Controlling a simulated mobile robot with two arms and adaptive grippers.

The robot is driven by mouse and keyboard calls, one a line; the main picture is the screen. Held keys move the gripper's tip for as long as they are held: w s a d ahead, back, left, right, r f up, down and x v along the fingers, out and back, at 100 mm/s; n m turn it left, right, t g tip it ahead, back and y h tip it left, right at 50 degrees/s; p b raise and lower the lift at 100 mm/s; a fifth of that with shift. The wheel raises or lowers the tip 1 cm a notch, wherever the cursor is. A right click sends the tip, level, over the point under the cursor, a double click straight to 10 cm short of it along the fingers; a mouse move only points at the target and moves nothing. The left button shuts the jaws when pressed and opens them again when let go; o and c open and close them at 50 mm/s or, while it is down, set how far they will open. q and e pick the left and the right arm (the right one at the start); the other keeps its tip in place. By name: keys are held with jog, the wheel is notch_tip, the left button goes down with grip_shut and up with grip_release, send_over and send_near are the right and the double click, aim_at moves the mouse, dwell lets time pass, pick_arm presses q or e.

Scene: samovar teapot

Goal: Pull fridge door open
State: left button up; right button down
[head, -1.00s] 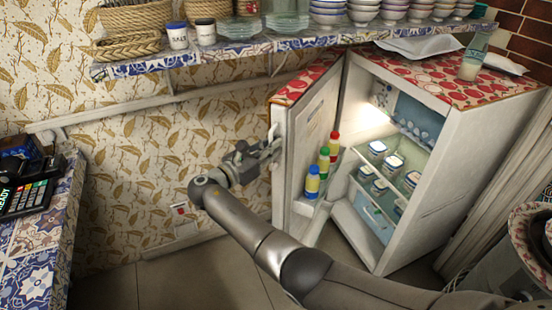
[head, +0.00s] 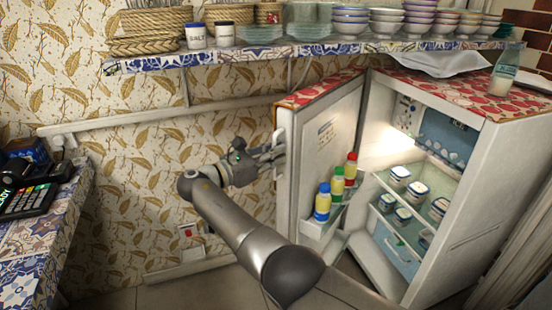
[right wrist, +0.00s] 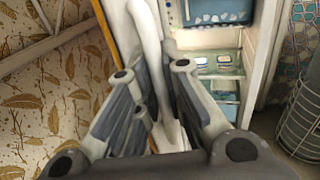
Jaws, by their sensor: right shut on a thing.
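The white fridge (head: 462,190) stands at the right with its lit inside showing. Its door (head: 312,150) stands wide open to the left, with a red-patterned top edge. My right gripper (head: 278,156) is at the outer left edge of the door, shut on the door handle. In the right wrist view the white handle (right wrist: 150,40) runs down between the fingers of my right gripper (right wrist: 160,85). The fingers hide part of the handle. My left gripper is not in view.
Bottles (head: 322,202) stand in the door shelf, and jars (head: 400,176) stand on the fridge shelves. A tiled shelf (head: 190,62) with bowls runs above. A tiled counter (head: 45,235) is at the left. The papered wall is left of the door.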

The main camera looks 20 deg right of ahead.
dwell(0.3)
jog(key=c, duration=1.8)
grip_release()
